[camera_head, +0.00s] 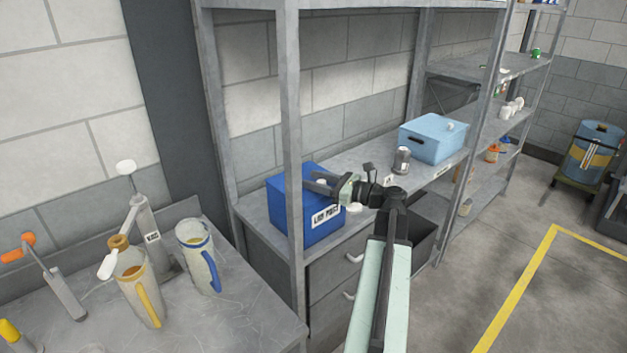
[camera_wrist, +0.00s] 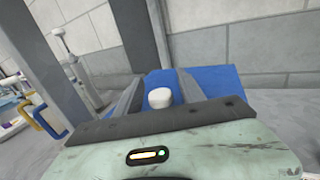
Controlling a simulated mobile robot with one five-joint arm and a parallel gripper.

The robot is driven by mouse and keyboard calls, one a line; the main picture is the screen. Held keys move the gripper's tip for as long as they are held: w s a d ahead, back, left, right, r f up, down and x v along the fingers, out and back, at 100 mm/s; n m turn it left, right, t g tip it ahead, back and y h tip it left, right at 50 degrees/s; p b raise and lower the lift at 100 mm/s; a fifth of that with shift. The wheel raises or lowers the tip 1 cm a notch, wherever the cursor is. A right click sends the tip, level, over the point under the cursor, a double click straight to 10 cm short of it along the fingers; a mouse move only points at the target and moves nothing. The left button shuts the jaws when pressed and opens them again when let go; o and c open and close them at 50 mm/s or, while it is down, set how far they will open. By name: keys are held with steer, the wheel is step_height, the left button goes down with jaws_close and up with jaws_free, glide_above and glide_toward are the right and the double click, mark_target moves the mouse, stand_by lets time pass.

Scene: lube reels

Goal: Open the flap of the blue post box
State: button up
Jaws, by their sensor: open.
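The blue post box (camera_head: 287,213) stands on the grey shelf at the near shelf post, with a white lettered label on its front. Its blue surface also shows in the wrist view (camera_wrist: 222,80). A white knob (camera_wrist: 160,97) sits between my fingers in the wrist view, on the blue surface; it shows small in the head view (camera_head: 321,182). My gripper (camera_head: 315,183) is open over the box top, with a finger on either side of the knob. I cannot tell whether they touch it. No gap shows at the flap, though my gripper covers part of the top.
A grey canister (camera_head: 401,160) and a light blue bin (camera_head: 433,138) stand farther right on the shelf. Jugs (camera_head: 198,258) and pumps crowd the left bench.

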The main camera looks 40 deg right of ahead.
steer(key=shift+w+a, duration=0.15)
steer(key=shift+w, duration=0.3)
jaws_close()
stand_by(0.6)
stand_by(0.6)
